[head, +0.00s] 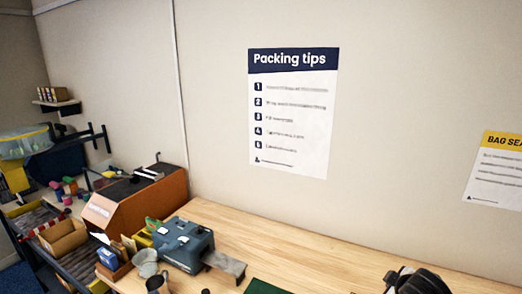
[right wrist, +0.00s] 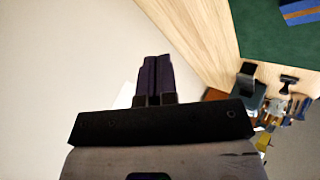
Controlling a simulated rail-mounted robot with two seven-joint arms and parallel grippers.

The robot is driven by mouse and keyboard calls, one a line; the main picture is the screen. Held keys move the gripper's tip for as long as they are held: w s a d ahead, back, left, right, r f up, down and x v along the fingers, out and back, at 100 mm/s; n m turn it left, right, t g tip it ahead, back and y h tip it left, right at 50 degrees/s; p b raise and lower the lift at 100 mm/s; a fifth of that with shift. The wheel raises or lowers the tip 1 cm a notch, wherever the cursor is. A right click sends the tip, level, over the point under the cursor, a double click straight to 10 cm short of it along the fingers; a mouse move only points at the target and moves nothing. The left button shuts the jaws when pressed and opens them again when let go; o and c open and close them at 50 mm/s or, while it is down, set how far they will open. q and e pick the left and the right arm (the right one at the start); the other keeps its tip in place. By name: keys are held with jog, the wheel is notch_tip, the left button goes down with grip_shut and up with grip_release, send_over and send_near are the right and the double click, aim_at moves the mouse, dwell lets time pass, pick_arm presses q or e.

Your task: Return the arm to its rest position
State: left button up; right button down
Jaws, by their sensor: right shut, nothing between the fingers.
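My right gripper (right wrist: 155,62) shows in the right wrist view with its two dark fingers pressed together and nothing between them. It is apart from the wooden bench (right wrist: 190,40), with the pale wall filling the left of that view. In the head view a black and white part at the bottom right edge looks like my right arm, but its fingers cannot be made out there. My left gripper is in neither view.
A green mat (right wrist: 265,35) lies on the bench with a blue box (right wrist: 300,10) on it. A blue-grey machine (head: 184,245), an orange-brown box (head: 135,205) and a small open carton (head: 63,237) crowd the left. The bench's middle is largely clear. A poster (head: 292,115) hangs behind.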

jog(key=s+a+r+t, duration=0.2)
jog(key=s+a+r, duration=0.25)
jog(key=a, duration=0.25)
jog(key=s+a+m+t+p, duration=0.1)
jog(key=s+a+m, duration=0.1)
jog(key=s+a, duration=0.55)
jog(key=s+f+m+g, duration=0.1)
jog(key=s+f+g, duration=0.1)
jog(key=s+f, duration=0.4)
jog(key=s+f+m+g+y+p, duration=0.1)
jog(key=s+f, duration=0.6)
jog(key=s, duration=0.7)
jog(key=s+f+m+g+y+p, duration=0.1)
jog(key=s+f+m+g, duration=0.1)
jog(key=s+f+g, duration=0.2)
jog(key=s+f, duration=0.3)
jog(key=s, duration=0.4)
jog(key=shift+f+g, duration=0.15)
jog(key=shift+g, duration=0.15)
